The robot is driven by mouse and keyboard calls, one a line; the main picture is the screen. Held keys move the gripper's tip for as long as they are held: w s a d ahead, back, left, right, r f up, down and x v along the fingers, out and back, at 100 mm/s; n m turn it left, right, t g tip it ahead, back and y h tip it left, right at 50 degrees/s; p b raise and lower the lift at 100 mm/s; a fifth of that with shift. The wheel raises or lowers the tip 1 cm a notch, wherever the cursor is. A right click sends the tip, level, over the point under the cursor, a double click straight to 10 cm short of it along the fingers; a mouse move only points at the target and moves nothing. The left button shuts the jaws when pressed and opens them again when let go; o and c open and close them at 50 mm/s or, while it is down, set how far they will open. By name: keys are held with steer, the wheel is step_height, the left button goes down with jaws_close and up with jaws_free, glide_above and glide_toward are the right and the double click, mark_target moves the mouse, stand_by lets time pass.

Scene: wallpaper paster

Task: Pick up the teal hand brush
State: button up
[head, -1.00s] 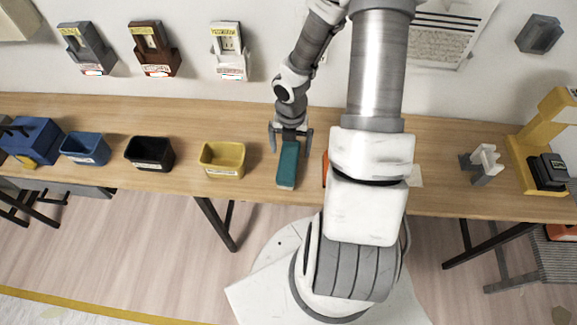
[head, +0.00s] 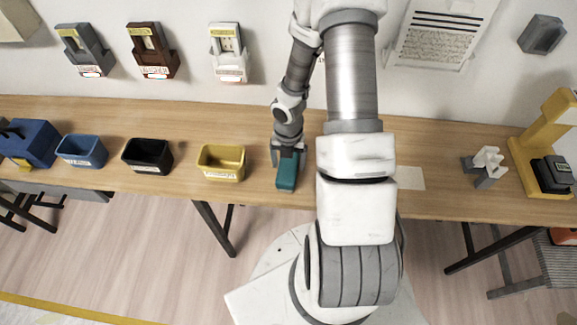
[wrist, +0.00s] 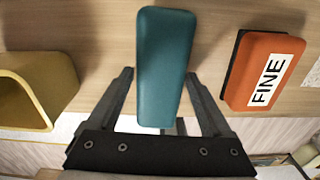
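The teal hand brush (head: 287,174) lies on the wooden table, near its front edge. In the wrist view the brush (wrist: 165,65) lies lengthwise between the fingers of my gripper (wrist: 159,76). One finger is on each side of it; a small gap shows at the left finger, and the right finger is very close to its side. In the head view my gripper (head: 288,152) is low over the back part of the brush and hides it.
A yellow bin (head: 221,162) stands left of the brush, with black (head: 147,156) and blue bins beyond. An orange block marked FINE (wrist: 262,70) lies close to the right in the wrist view. My arm hides it in the head view. A yellow stand (head: 540,150) is at far right.

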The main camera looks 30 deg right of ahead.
mark_target(289, 161)
steer(key=c, duration=1.2)
steer(key=shift+o, duration=0.2)
steer(key=shift+r, duration=0.1)
steer(key=shift+r, duration=0.5)
step_height(289, 161, up, 3)
steer(key=shift+p, duration=0.7)
steer(key=s+d+r+p, duration=0.3)
steer(key=s+d+r, duration=0.2)
steer(key=d, duration=0.5)
steer(key=shift+s+r, duration=0.4)
steer(key=shift+r, duration=0.55)
